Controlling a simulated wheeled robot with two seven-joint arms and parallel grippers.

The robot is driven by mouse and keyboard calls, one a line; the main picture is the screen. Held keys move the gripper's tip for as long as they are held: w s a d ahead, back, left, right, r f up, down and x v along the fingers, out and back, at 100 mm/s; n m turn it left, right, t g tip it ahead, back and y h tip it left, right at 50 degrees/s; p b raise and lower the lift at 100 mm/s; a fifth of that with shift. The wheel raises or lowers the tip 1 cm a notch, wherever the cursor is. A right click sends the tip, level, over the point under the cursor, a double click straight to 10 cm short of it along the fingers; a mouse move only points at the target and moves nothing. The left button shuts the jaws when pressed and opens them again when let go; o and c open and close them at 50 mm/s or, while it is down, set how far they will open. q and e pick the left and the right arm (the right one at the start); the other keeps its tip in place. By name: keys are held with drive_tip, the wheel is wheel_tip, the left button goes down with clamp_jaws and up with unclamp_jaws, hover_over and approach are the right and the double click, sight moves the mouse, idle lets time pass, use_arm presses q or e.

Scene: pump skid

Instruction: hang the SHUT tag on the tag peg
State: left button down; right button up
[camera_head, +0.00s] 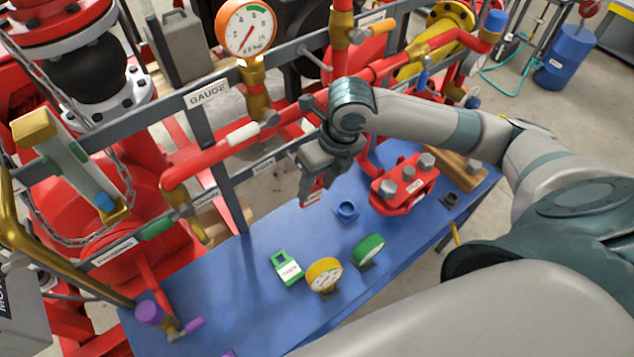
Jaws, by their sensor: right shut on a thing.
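My right gripper (310,188) is above the blue bench, reaching in from the right with its fingers pointing down. It is shut on a small red and white piece, the SHUT tag (314,197), which shows only in part between and below the fingers; its lettering is too small to read. A thin grey peg (315,58) sticks out from the upper grey rail, right of the gauge; I cannot tell for sure that it is the tag peg. The gripper and tag are below this peg and apart from it. My left gripper is not in view.
The blue bench (230,290) carries a green tag (287,268), a yellow gauge (324,274), a green round part (369,248), a blue ring (346,210) and a red flanged block (405,187). Red pipes and the dial gauge (250,28) stand close behind the gripper.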

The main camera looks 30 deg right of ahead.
drive_tip(key=shift+w, duration=0.25)
drive_tip(key=shift+w+a, duration=0.1)
drive_tip(key=shift+w, duration=0.2)
drive_tip(key=shift+w, duration=0.2)
idle(0.7)
drive_tip(key=shift+w+a, duration=0.15)
drive_tip(key=shift+w, duration=0.95)
drive_tip(key=shift+w, duration=0.1)
drive_tip(key=shift+w+r, duration=0.25)
drive_tip(key=shift+w, duration=0.05)
drive_tip(key=shift+w+f, duration=0.2)
idle(1.1)
drive_tip(key=shift+r, duration=0.1)
idle(0.3)
drive_tip(key=shift+s+f, duration=0.3)
drive_tip(key=shift+s, duration=0.05)
idle(0.4)
